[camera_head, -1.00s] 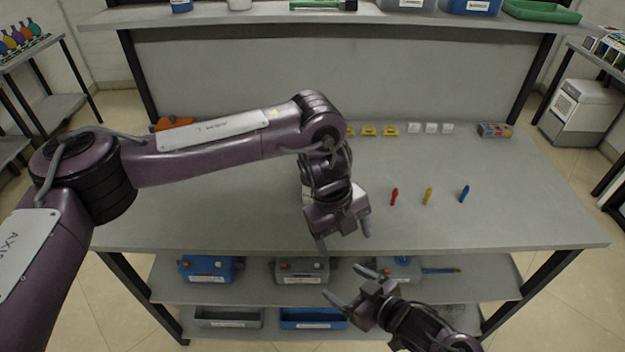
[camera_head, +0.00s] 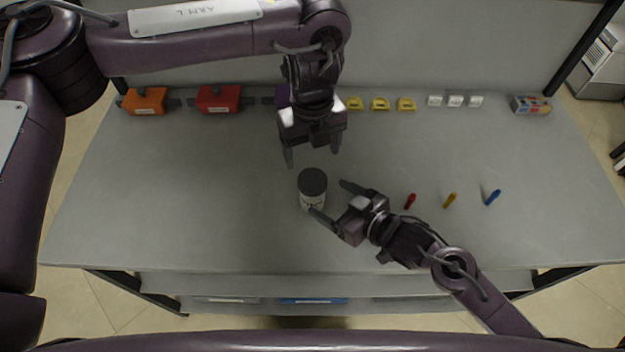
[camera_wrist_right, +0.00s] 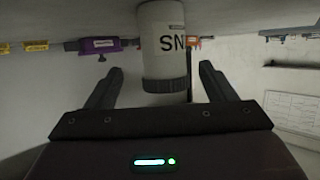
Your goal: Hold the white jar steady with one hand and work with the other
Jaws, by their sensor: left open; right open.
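The white jar (camera_head: 312,196) with a dark lid stands upright on the grey table in the head view. In the right wrist view the jar (camera_wrist_right: 162,40) appears upside down, with dark letters "SN" on its label, ahead of and between the fingers. My right gripper (camera_head: 331,203) is open beside the jar, its fingertips near the jar's right side; I cannot tell whether they touch it. In the right wrist view the right gripper (camera_wrist_right: 158,88) is spread and empty. My left gripper (camera_head: 312,158) is open and empty, just beyond and above the jar.
Red (camera_head: 410,201), yellow (camera_head: 450,200) and blue (camera_head: 492,197) small items lie to the right. Along the back edge stand an orange box (camera_head: 146,103), a red box (camera_head: 219,99), yellow pieces (camera_head: 380,104), white pieces (camera_head: 455,101) and a small multicoloured box (camera_head: 530,105). The left table area is clear.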

